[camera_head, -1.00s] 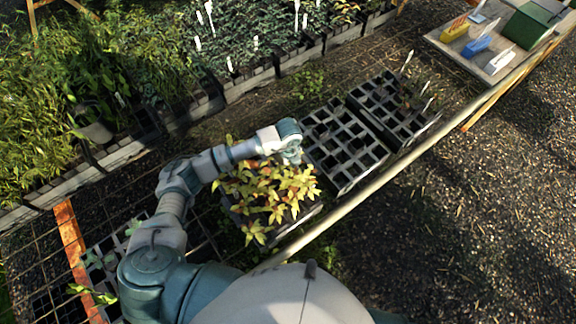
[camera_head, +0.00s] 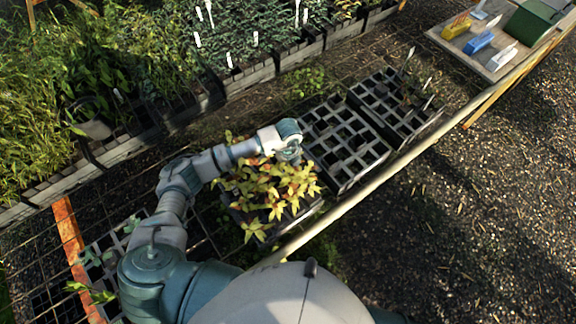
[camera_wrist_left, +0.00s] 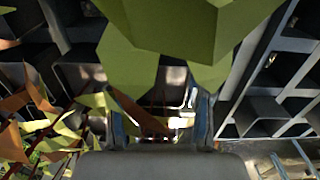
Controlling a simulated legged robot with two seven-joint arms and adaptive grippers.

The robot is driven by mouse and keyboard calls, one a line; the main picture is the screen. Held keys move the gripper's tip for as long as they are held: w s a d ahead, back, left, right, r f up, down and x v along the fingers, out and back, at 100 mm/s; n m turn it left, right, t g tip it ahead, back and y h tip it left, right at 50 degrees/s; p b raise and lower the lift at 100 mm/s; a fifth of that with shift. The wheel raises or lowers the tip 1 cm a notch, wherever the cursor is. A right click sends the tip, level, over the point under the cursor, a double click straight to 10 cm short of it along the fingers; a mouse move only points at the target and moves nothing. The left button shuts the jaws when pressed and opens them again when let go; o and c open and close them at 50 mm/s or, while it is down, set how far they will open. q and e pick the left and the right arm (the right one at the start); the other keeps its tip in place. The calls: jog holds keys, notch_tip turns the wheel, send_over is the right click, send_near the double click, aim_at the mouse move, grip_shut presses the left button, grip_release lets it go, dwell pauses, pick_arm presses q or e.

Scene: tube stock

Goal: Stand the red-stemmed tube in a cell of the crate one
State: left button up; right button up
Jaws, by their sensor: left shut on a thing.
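My left gripper (camera_head: 290,154) is over the border between the leafy crate (camera_head: 312,210) and the empty-celled black crate (camera_head: 378,153). In the left wrist view my left gripper (camera_wrist_left: 160,122) is shut on the red-stemmed tube, between its two fingers. A reddish-brown stem (camera_wrist_left: 136,112) and large yellow-green leaves (camera_wrist_left: 165,28) show there, close to the camera; the tube's body is mostly hidden. Crate cells (camera_wrist_left: 268,112) lie on the right of that view. I cannot tell which crate is crate one. My right gripper is not in view.
Yellow-red plants (camera_head: 270,190) fill the leafy crate. A second black crate (camera_head: 372,98) stands at the upper right, with a few plants and white labels. A pale rail (camera_head: 385,168) runs along the bench edge. A side table (camera_head: 470,58) holds small boxes and a green bin (camera_head: 535,25).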

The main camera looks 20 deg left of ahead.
pick_arm(q)
jog(key=o, duration=1.4)
jog(key=shift+c, duration=0.2)
notch_tip(320, 180, up, 12)
jog(key=shift+w+d, duration=0.15)
